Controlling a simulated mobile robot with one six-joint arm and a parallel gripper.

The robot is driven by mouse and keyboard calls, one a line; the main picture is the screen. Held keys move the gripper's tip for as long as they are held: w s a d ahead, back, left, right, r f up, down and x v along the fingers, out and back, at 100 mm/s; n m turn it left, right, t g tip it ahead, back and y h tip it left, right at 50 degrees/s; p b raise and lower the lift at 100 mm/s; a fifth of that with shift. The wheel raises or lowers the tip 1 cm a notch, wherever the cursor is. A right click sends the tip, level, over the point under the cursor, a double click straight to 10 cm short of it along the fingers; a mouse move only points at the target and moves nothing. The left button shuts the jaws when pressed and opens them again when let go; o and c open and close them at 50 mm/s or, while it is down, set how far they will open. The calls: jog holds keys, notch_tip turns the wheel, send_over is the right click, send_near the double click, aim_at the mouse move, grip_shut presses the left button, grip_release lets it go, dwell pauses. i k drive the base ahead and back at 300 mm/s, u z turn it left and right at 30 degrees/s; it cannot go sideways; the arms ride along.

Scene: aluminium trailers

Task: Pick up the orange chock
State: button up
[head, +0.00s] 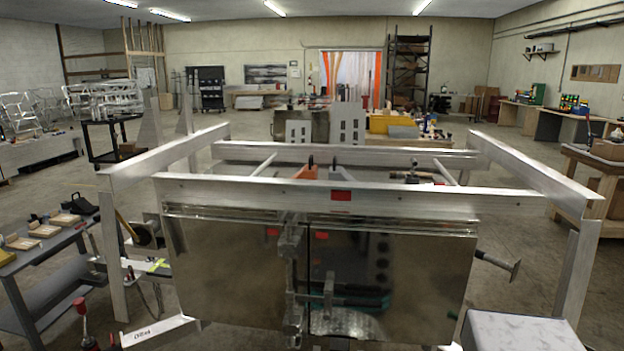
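An orange wedge-shaped piece (301,173), which looks like the orange chock, shows in the head view just behind the front top rail of the trailer frame (250,189). Its lower part is hidden by that rail. A small dark knob or wheel stands at its right end. A grey piece (337,173) of similar size sits just right of it, also partly hidden. My gripper is not in view.
Shiny metal doors (230,265) with a central latch fill the front below the rail. A hammer (497,262) sticks out at the right. A bench (50,245) with wooden blocks stands left; a pale box (515,332) is at lower right. Open floor lies beyond.

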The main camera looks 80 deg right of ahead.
aim_at(309, 172)
jog(key=u, duration=0.15)
jog(key=k, duration=0.15)
jog(key=z, duration=2.6)
jog(key=k, duration=0.6)
jog(key=u, duration=0.1)
jog(key=i, duration=0.4)
jog(key=z, duration=0.05)
